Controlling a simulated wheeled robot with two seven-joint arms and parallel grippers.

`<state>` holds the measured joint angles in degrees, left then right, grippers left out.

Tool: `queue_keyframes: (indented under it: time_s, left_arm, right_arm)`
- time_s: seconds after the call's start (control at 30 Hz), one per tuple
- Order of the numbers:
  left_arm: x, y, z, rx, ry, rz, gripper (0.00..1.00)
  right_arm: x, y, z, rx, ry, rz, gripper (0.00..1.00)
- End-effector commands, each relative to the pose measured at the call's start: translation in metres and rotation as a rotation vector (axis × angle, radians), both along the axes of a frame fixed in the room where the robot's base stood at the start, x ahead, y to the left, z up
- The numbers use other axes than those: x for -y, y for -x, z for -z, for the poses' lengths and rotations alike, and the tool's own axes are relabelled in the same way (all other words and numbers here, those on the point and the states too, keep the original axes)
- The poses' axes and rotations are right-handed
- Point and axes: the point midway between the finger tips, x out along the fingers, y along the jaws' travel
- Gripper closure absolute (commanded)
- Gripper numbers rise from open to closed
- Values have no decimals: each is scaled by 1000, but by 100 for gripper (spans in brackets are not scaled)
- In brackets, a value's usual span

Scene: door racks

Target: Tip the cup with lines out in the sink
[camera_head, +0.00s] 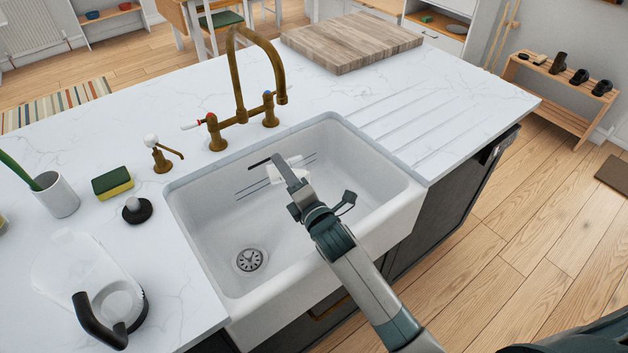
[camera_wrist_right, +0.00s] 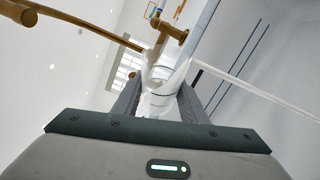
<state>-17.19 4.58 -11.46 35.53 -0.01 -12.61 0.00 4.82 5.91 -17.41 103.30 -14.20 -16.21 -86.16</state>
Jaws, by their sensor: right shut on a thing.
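The white cup (camera_head: 284,172) is held over the sink (camera_head: 410,198), near its back wall, in the head view. It is largely hidden by my gripper and blends with the white basin. In the right wrist view the cup (camera_wrist_right: 162,82) sits between the two fingers, with thin dark lines around it. My right gripper (camera_head: 291,183) is shut on it; its two fingers also show in the wrist view (camera_wrist_right: 158,104). I cannot tell the cup's exact tilt or whether anything is in it. My left gripper is not in view.
A brass faucet (camera_head: 240,95) arches behind the sink, with a brass soap pump (camera_head: 160,157) to its left. A sponge (camera_head: 112,182), a dark-based brush (camera_head: 137,209) and a kettle (camera_head: 105,300) stand on the left counter. A wooden board (camera_head: 350,42) lies at the back.

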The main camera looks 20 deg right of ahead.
Motion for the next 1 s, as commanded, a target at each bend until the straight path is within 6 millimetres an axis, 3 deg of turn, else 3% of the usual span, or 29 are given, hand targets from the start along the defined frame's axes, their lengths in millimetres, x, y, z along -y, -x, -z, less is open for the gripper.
queue_keyframes:
  time_s: [1.0]
  left_arm:
    - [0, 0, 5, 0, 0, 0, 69]
  right_arm:
    - [9, 1, -6, 21, -110, 0, 85]
